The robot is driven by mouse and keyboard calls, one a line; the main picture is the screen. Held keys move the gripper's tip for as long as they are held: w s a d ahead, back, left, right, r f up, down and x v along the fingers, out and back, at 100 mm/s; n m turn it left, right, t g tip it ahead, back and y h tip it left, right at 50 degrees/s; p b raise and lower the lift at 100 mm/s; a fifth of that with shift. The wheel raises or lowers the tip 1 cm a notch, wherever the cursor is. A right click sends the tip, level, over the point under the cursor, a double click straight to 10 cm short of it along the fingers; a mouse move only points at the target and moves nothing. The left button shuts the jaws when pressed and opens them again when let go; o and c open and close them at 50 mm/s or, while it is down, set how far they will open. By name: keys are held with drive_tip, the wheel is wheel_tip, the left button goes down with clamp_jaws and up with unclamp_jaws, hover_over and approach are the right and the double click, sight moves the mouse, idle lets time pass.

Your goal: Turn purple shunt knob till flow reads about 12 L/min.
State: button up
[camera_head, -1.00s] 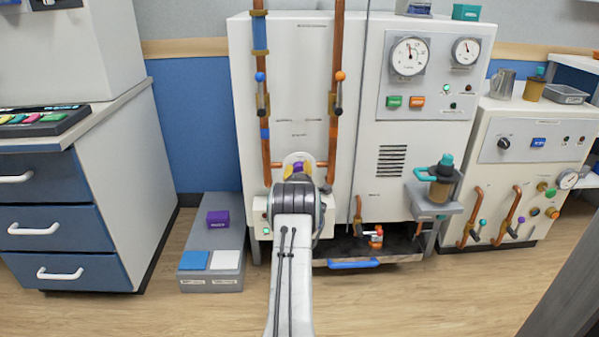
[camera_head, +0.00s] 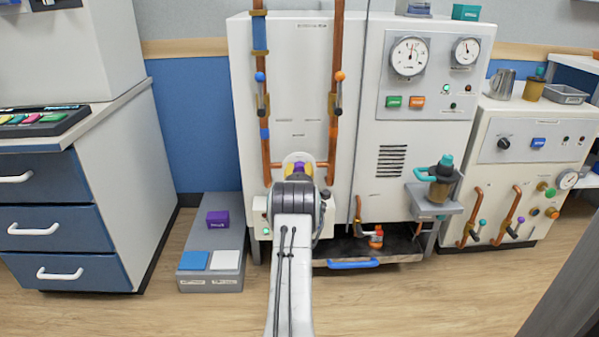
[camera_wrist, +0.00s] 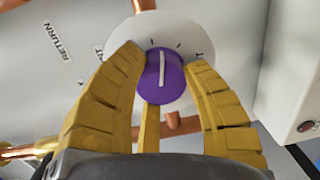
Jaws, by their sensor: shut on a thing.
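The purple shunt knob (camera_wrist: 164,78) sits on a round white dial plate (camera_wrist: 182,110) in the wrist view, its white pointer line nearly upright. My gripper (camera_wrist: 165,75) has its yellow fingers on either side of the knob, shut on it. In the head view the purple knob (camera_head: 299,168) shows just above my wrist, which hides its lower part. The larger round gauge (camera_head: 409,57) on the cabinet's upper right has its needle near upright; its numbers are too small to read. A smaller gauge (camera_head: 466,51) is beside it.
Copper pipes with a blue-handled valve (camera_head: 260,78) and an orange-handled valve (camera_head: 339,77) rise above my gripper. A shelf with a brown, teal-topped jar (camera_head: 440,185) juts out at right.

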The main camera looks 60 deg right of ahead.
drive_tip(key=o, duration=1.2)
drive_tip(key=v, duration=1.1)
drive_tip(key=shift+s+a, duration=0.2)
drive_tip(key=shift+a, duration=0.2)
